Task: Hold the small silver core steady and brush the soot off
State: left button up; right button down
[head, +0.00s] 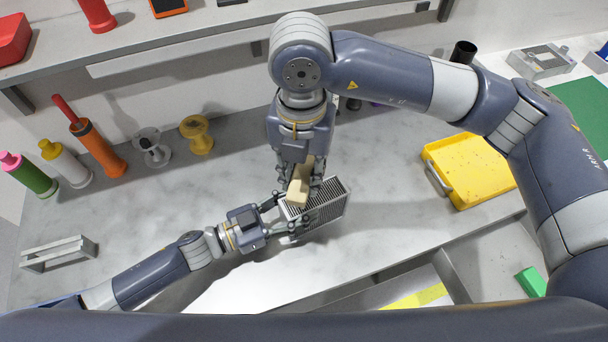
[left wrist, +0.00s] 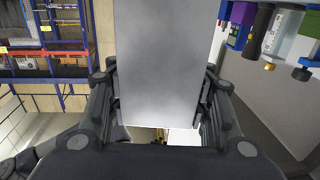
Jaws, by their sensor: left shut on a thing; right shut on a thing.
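The small silver core (head: 328,203) is a finned metal block above the middle of the worktop. My left gripper (head: 283,214) is shut on its left side. In the left wrist view, the core (left wrist: 170,65) shows a plain grey face between the fingers of my left gripper (left wrist: 160,112). My right gripper (head: 304,184) comes down from above, shut on a pale wooden brush (head: 299,190). The brush is at the core's upper left; its bristles are hidden, so I cannot tell whether they touch the fins. Soot is not clearly visible.
A yellow tray (head: 470,168) lies on the right of the marble worktop (head: 380,220). Several bottles, an orange one (head: 98,148) among them, and two spool-like pieces stand at the left. A grey slotted holder (head: 58,254) is at lower left. An open drawer (head: 375,292) is below.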

jog(key=n, duration=0.7)
jog(key=shift+d+f, duration=0.1)
jog(key=n, duration=0.5)
jog(key=shift+f, duration=0.15)
jog(key=n, duration=0.5)
jog(key=shift+d+f+n, duration=0.1)
jog(key=shift+n, duration=0.2)
jog(key=n, duration=0.6)
jog(key=shift+d+f+n, duration=0.15)
jog(key=shift+n, duration=0.25)
jog(key=shift+f, duration=4)
jog(key=shift+w+a, duration=0.4)
jog(key=shift+w, duration=0.35)
jog(key=shift+w+a, duration=0.25)
jog(key=shift+w, duration=0.3)
jog(key=shift+w+a, duration=0.25)
jog(key=shift+w, duration=0.3)
jog(key=shift+s+d, duration=0.45)
jog(key=shift+s, duration=0.45)
jog(key=shift+s+d, duration=0.4)
jog(key=shift+s, duration=0.45)
jog(key=shift+s+d, duration=0.1)
jog(key=shift+s, duration=0.1)
notch_tip(320, 180, up, 3)
jog(key=shift+r, duration=0.15)
pick_arm(q)
jog(key=shift+s+f, duration=0.1)
jog(key=shift+f, duration=0.1)
pick_arm(e)
jog(key=shift+r, duration=2.35)
